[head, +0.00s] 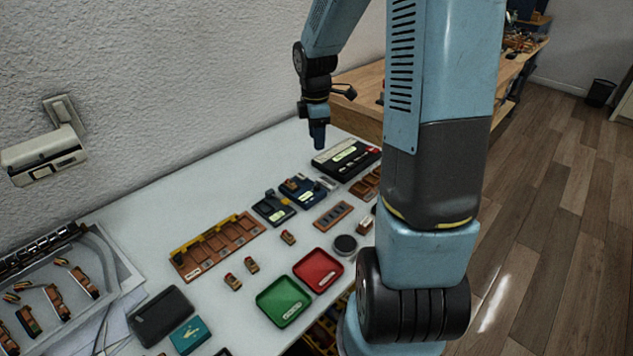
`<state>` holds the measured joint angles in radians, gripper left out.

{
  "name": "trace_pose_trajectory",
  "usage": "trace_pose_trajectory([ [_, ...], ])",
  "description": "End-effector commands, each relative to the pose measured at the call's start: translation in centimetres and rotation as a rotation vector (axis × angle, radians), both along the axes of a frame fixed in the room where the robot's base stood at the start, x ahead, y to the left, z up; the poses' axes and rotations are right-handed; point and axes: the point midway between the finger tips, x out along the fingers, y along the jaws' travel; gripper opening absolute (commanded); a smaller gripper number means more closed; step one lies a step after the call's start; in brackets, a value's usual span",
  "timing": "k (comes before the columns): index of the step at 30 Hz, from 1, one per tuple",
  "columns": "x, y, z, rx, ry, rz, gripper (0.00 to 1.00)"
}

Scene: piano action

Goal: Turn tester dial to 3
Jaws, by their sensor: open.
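My gripper (318,137) points down above the far part of the white table, clear of the objects below it; it is open and holds nothing that I can see. Below the gripper are a dark blue device (303,190) and a darker device with a small pale label (273,208), side by side. I cannot tell which of these is the tester. No dial face or number is readable at this size.
A brown tray with a yellow strip (217,246), a green tray (283,301), a red tray (318,270) and a round dark disc (345,245) lie nearer. A wall box (42,156) is at left. The table's left-middle is mostly clear. My arm hides the right side.

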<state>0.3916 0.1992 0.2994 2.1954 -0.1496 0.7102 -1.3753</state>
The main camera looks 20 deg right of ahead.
Motion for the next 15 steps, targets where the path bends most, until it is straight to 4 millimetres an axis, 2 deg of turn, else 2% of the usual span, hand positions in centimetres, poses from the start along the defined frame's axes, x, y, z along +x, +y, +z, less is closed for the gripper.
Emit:
trace_pose_trajectory([
  [1,0.5,-0.3,-1.2,0.009,0.017,0.037,0.51],
  [6,1.6,-0.8,-3.6,0.031,0.042,0.141,0.51],
  [15,2.0,-1.0,-5.5,0.04,0.053,0.187,0.51],
])
